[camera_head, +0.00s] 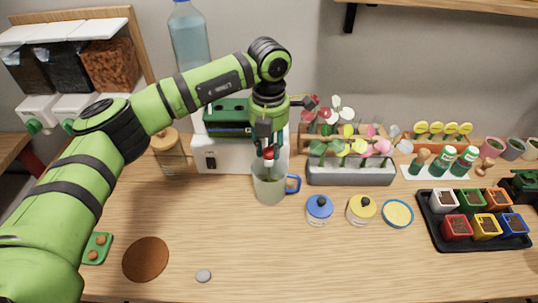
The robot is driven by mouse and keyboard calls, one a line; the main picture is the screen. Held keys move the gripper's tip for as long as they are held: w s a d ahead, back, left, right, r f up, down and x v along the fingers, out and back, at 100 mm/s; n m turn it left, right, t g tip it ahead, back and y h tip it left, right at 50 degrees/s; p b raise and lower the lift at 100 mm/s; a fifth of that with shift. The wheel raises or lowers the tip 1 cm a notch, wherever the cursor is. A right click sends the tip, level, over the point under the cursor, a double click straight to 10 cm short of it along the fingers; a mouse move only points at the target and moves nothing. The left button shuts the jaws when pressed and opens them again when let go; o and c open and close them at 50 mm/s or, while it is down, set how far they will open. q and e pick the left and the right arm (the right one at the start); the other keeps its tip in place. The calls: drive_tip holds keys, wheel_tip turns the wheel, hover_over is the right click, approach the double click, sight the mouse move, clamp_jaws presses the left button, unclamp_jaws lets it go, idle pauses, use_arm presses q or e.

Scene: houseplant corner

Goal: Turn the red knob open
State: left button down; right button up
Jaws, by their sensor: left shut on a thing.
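The red knob (268,153) shows as a small red piece between the fingers of my left gripper (267,148). My left gripper points down and is shut on it, in front of a white machine (211,158) with a green top. The gripper and wrist hide most of the knob and part of the machine, so I cannot tell how far the knob is turned. A greenish see-through mug (269,187) with a blue handle stands upright just below the gripper. My right gripper is not in view.
A blue bottle (189,42) rises behind my left arm. A grey planter (350,173) of flowers stands right of the mug, with a blue-lidded jar (319,208) and a yellow-lidded jar (361,208) before it. A black tray (438,240) holds several pots. The front middle is mostly clear.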

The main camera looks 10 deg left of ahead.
sight(269, 147)
use_arm(q)
drive_tip(key=m+b, duration=0.3)
drive_tip(key=m, duration=0.1)
drive_tip(key=shift+f+m+b, duration=0.15)
drive_tip(key=shift+m+b, duration=0.15)
drive_tip(key=shift+b, duration=0.05)
drive_tip(key=shift+m+b, duration=0.7)
drive_tip(key=shift+m, duration=0.5)
drive_tip(key=shift+m+b, duration=0.5)
drive_tip(key=shift+m, duration=0.9)
drive_tip(key=shift+r, duration=0.2)
drive_tip(key=c, duration=0.9)
unclamp_jaws()
wheel_tip(269, 147, up, 12)
